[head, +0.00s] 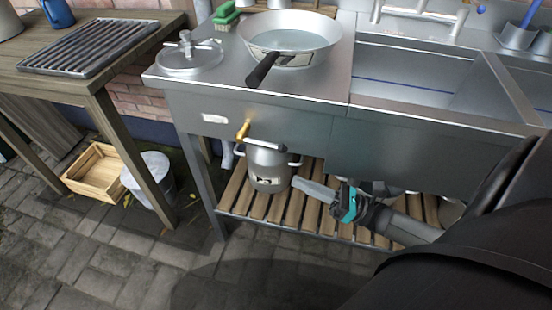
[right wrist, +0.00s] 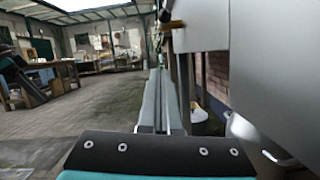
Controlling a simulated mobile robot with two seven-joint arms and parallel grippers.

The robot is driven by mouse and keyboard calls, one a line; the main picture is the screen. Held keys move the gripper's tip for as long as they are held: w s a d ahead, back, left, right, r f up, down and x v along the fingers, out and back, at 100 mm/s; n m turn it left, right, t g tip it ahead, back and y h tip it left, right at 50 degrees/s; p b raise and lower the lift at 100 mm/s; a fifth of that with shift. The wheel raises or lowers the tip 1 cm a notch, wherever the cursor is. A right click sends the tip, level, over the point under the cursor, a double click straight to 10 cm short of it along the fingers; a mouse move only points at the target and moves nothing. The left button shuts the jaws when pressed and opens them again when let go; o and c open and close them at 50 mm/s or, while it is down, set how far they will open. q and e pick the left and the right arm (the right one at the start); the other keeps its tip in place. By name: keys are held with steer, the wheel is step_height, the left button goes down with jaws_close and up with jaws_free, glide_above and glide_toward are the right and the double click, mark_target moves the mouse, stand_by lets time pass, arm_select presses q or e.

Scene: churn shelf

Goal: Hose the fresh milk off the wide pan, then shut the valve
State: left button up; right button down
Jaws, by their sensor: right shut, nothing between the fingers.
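The wide pan (head: 312,30) sits on the steel counter with its dark handle pointing to the front left. Its inside looks pale bluish-grey; I cannot tell milk from water there. A brass valve-like fitting (head: 243,130) with a grey lever sticks out of the counter's front panel. A brass part (right wrist: 175,25) also shows at the top of the right wrist view. My right gripper (head: 299,183) is shut and empty, below and to the right of the fitting, apart from it. In the right wrist view its fingers (right wrist: 158,85) lie together. I see no clear hose. My left gripper is out of view.
A metal can (head: 268,170) stands on the slatted lower shelf (head: 232,190), left of my gripper. A lid (head: 190,58) and green brush (head: 226,14) are on the counter. The sink basin (head: 400,75) is to the right. Paved floor (head: 90,250) is clear in front.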

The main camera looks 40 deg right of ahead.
mark_target(280, 151)
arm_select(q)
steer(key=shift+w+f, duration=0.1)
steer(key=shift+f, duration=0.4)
arm_select(e)
steer(key=w+a+r, duration=0.3)
steer(key=w+r, duration=0.2)
steer(key=r, duration=0.1)
steer(key=shift+w, duration=0.15)
arm_select(q)
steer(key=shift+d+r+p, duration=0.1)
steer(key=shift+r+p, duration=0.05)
steer(key=shift+p, duration=0.15)
arm_select(e)
steer(key=shift+a, duration=0.1)
steer(key=r+p, duration=0.1)
steer(key=p, duration=0.2)
steer(key=shift+r+g+h, duration=0.3)
steer(key=shift+r+g, duration=0.05)
steer(key=shift+g, duration=0.05)
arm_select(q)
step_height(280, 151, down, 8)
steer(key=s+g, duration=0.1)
arm_select(e)
steer(key=shift+d, duration=0.2)
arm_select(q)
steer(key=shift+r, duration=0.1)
arm_select(e)
steer(key=shift+w+r, duration=0.1)
steer(key=shift+r, duration=0.05)
